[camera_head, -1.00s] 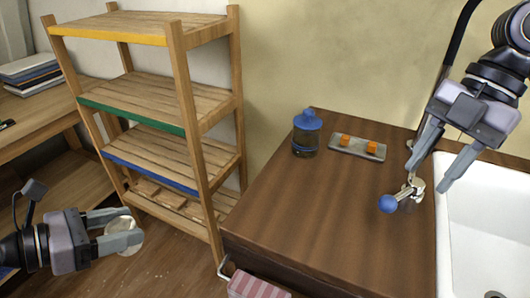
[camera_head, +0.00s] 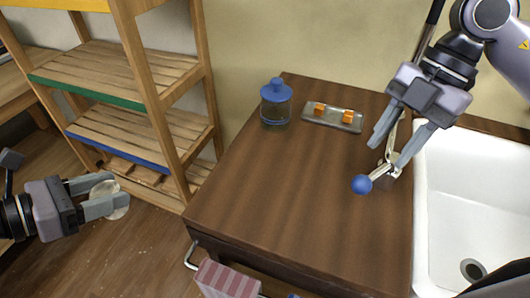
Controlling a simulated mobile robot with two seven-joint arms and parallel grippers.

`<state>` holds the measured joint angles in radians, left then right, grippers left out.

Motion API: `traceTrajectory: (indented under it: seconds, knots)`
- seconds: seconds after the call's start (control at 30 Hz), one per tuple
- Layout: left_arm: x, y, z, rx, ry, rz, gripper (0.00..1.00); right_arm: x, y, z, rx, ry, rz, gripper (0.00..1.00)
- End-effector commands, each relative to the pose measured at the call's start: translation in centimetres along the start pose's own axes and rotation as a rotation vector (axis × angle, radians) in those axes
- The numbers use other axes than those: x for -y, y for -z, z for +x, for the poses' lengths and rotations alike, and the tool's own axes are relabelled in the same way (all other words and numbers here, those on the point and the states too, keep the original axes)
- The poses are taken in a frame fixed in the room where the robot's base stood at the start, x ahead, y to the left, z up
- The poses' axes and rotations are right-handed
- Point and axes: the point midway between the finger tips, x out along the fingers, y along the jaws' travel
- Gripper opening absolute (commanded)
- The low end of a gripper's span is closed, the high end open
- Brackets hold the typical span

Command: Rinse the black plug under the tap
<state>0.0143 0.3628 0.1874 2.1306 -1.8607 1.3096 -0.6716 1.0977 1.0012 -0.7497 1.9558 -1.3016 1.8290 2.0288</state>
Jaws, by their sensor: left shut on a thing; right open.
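My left gripper (camera_head: 108,196) is at the lower left, off the counter above the floor. It is shut on a pale, round, disc-like thing (camera_head: 104,189), partly hidden by the fingers. I see nothing that is clearly a black plug. The tap (camera_head: 391,171) is metal, with a blue ball knob (camera_head: 362,184) on its lever, and stands at the counter's right side by the sink. My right gripper (camera_head: 389,150) is open, its fingers pointing down on either side of the tap's upper part. I cannot tell whether they touch it.
The white sink (camera_head: 432,225), with a dark drain (camera_head: 473,269), is at the right. A blue-lidded jar (camera_head: 276,105) and a tray (camera_head: 334,125) with orange blocks stand at the counter's back. A striped cloth (camera_head: 228,280) hangs in front. A wooden shelf (camera_head: 165,110) stands left.

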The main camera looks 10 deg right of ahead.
Motion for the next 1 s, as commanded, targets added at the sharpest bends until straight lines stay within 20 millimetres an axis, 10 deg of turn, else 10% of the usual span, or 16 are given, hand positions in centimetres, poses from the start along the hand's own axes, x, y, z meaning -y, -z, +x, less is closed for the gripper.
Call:
traceTrajectory:
  seconds: [0.33, 0.77, 0.9, 1.0]
  knots:
    - [0.0, -0.3, -0.1, 0.001, 0.000, 0.000, 0.25, 0.0, 0.0, 5.8, 0.000, 0.001, 0.000, 0.41]
    - [0.0, -0.3, -0.1, 0.001, 0.000, 0.000, 0.25, 0.0, 0.0, 6.8, 0.000, -0.001, -0.001, 0.41]
    - [0.0, -0.3, -0.1, 0.001, 0.000, 0.000, 0.25, 0.0, 0.0, 6.8, 0.000, -0.001, -0.001, 0.00]
    - [0.0, -0.3, -0.1, 0.001, 0.000, 0.000, 0.25, 0.0, 0.0, 6.8, 0.000, -0.001, 0.000, 0.00]
